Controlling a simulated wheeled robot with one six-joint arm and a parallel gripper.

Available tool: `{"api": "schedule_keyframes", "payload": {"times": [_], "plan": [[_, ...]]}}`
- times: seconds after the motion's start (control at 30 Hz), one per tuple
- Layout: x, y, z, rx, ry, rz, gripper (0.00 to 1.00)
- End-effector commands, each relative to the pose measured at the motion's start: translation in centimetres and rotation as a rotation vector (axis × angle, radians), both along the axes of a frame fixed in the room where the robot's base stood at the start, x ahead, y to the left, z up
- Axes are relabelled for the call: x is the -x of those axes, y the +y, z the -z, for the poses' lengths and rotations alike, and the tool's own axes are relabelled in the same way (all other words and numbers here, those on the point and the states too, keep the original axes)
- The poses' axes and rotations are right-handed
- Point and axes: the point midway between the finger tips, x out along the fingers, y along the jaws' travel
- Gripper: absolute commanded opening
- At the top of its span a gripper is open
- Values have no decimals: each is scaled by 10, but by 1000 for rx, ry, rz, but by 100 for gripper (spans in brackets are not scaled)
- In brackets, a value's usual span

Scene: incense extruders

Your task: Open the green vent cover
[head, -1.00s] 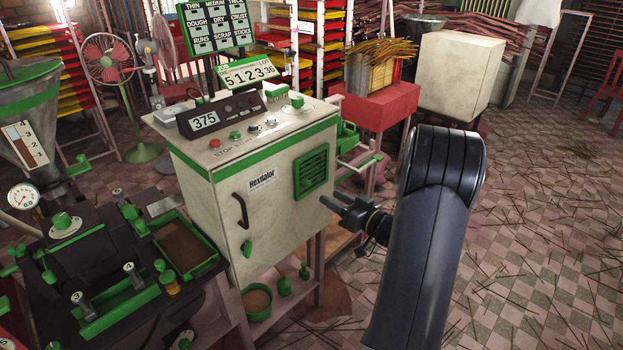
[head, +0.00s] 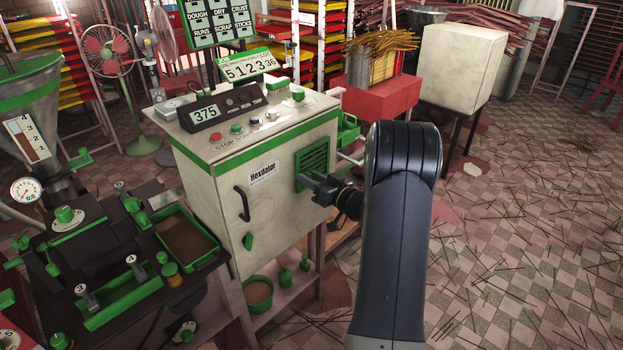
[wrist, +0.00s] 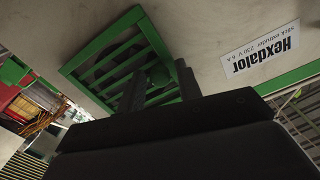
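The green vent cover (head: 313,158) is a slatted square panel on the front of the cream Hexdalor cabinet (head: 282,208), at its upper right. It lies flat against the cabinet face. In the wrist view the cover (wrist: 112,55) appears tilted, with a small rounded green knob (wrist: 158,75) near its edge. My gripper (head: 306,181) is at the lower part of the cover. In the wrist view my gripper's two fingers (wrist: 160,84) are apart, one on each side of the knob. I cannot tell whether they touch it. The gripper hides part of the lower slats.
A dark door handle (head: 242,204) and a green latch (head: 248,241) are left of the cover. A display box (head: 222,109) stands on the cabinet top. A red stand (head: 381,97) is behind right. The floor at right is open, with scattered sticks.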

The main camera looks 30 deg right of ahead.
Motion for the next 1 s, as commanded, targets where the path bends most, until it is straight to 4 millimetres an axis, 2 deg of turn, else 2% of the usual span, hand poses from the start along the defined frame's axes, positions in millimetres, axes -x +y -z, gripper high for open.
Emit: {"api": "schedule_keyframes", "payload": {"times": [0.03,0.4,0.77,1.0], "plan": [[0,0,0,0,0,0,29],[0,0,0,0,0,0,0],[1,0,0,0,1,-1,0],[8,-1,0,2,0,-41,0]]}}
